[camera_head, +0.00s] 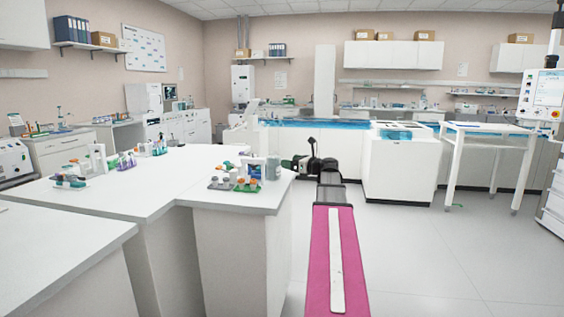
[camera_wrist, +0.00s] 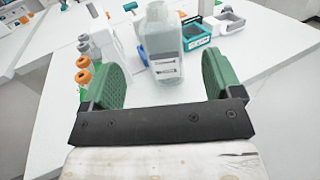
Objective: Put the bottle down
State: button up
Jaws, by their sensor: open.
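A clear grey bottle (camera_wrist: 163,42) with a label stands upright on the white bench (camera_wrist: 140,125). It lies ahead of and between the two green finger pads of my gripper (camera_wrist: 162,66), with a gap on each side. My gripper is open and holds nothing. In the head view the bottle (camera_head: 273,168) stands near the right end of the bench, and my gripper (camera_head: 288,164) is just to its right. The bottle's top is cut off in the wrist view.
A rack with orange-capped vials (camera_wrist: 84,62) stands left of the bottle. A teal box (camera_wrist: 194,36) and a grey holder (camera_wrist: 228,19) are behind it on the right. In the head view, racks (camera_head: 236,184) stand left of the bottle.

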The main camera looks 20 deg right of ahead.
aim_at(279, 164)
jog(key=shift+o, duration=0.4)
jog(key=shift+v, duration=1.2)
jog(key=x, duration=0.4)
jog(key=f+x, duration=0.1)
jog(key=x, duration=0.3)
jog(key=f+x, duration=0.1)
jog(key=x, duration=0.3)
jog(key=c, duration=1.2)
